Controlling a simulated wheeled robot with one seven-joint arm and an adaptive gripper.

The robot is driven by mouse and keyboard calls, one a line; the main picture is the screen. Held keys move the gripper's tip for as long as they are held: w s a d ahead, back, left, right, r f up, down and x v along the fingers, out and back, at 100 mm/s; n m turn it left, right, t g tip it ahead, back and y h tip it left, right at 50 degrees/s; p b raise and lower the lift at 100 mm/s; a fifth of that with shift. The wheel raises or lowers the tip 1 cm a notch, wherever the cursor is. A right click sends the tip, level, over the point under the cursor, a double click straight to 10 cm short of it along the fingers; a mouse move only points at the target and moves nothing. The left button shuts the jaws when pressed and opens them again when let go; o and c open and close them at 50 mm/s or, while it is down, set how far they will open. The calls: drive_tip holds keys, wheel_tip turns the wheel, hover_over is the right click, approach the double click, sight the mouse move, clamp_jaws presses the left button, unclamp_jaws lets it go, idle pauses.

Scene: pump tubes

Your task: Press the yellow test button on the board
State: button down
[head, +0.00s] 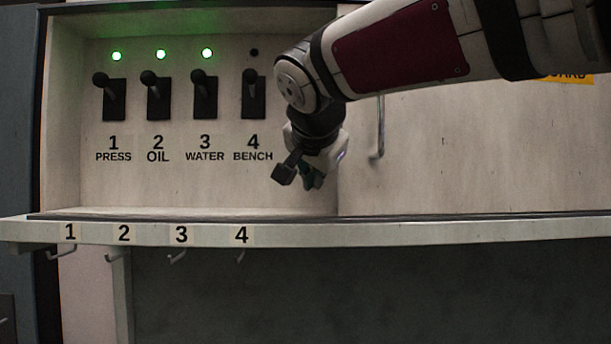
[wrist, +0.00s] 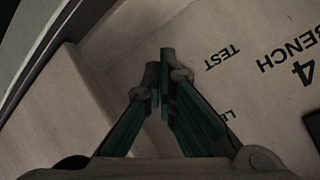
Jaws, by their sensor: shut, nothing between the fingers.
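The pale board (head: 180,187) carries a row of black lever switches labelled 1 PRESS, 2 OIL, 3 WATER and 4 BENCH. My gripper (head: 303,177) is in front of the board's right end, below and right of the BENCH switch (head: 253,98). In the wrist view my gripper (wrist: 161,72) is shut and empty, with its fingertips close together. The printed word TEST (wrist: 222,56) lies just right of the fingertips. The yellow test button shows in neither view; my gripper may hide it. I cannot tell whether the fingertips touch the board.
Green lamps are lit above switches 1 (head: 116,56), 2 (head: 161,54) and 3 (head: 207,53); the lamp above 4 (head: 254,52) is dark. A ledge (head: 330,232) with numbered hooks runs below. A panel with a metal handle (head: 379,130) stands to the right.

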drive_tip(key=shift+s, duration=1.45)
